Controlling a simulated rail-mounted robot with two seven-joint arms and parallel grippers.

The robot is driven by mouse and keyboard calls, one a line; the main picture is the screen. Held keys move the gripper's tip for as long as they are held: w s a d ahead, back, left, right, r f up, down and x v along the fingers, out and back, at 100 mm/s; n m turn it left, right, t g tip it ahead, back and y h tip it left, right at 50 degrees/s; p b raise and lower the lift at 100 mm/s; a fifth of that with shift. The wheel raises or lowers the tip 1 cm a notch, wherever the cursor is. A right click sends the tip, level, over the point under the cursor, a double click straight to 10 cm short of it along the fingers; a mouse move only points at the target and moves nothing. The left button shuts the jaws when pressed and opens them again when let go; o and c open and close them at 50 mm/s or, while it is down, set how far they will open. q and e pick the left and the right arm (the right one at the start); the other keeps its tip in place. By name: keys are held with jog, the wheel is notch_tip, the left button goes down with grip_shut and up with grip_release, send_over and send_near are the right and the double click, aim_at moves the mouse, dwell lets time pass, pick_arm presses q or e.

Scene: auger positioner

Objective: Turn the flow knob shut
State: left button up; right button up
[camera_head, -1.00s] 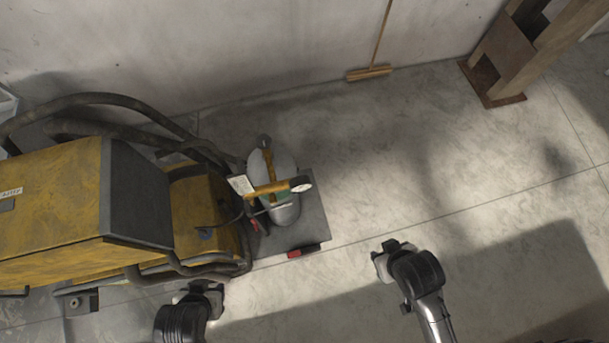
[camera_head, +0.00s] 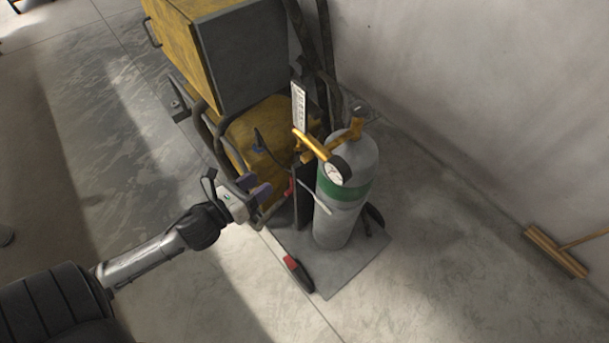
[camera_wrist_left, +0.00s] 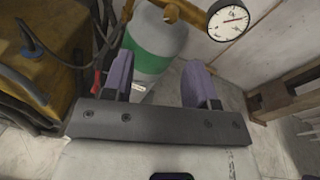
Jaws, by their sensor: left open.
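A grey gas cylinder (camera_head: 345,205) with a green band stands upright, with a brass-coloured regulator (camera_head: 312,145) and a round white gauge (camera_head: 336,170) at its top. I cannot make out for certain which part is the flow knob. My left gripper (camera_head: 256,187) is open and empty, to the left of the cylinder and apart from it in the head view. In the left wrist view, its purple fingers (camera_wrist_left: 158,62) are spread, with the cylinder (camera_wrist_left: 154,40) beyond them and the gauge (camera_wrist_left: 229,19) at upper right. My right gripper is out of view.
A yellow machine (camera_head: 230,60) with dark hoses stands behind and left of the cylinder. The cylinder stands on a grey base plate (camera_head: 335,275) with a red-marked black piece (camera_head: 297,272) at its edge. A broom (camera_head: 555,252) is at the far right. Floor in front is clear.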

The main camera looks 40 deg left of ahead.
aim_at(303, 159)
pick_arm(q)
jog(key=shift+w+d+f+m+t+h+b, duration=0.15)
jog(key=shift+w+d+f+m+h+b, duration=0.2)
jog(key=shift+w+m, duration=1.35)
jog(key=shift+w+d+f+m+t+h+b, duration=0.15)
jog(key=shift+w+d+m+h+b, duration=0.3)
jog(key=shift+w, duration=2.6)
jog(key=shift+w+d+f+m+t+h+b, duration=0.2)
jog(key=shift+w+d+m+h, duration=0.55)
jog(key=shift+w, duration=1.6)
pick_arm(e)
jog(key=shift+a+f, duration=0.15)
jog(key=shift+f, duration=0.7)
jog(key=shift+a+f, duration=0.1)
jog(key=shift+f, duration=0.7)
pick_arm(q)
jog(key=shift+a+y, duration=0.25)
jog(key=c, duration=0.8)
jog(key=shift+c, duration=0.6)
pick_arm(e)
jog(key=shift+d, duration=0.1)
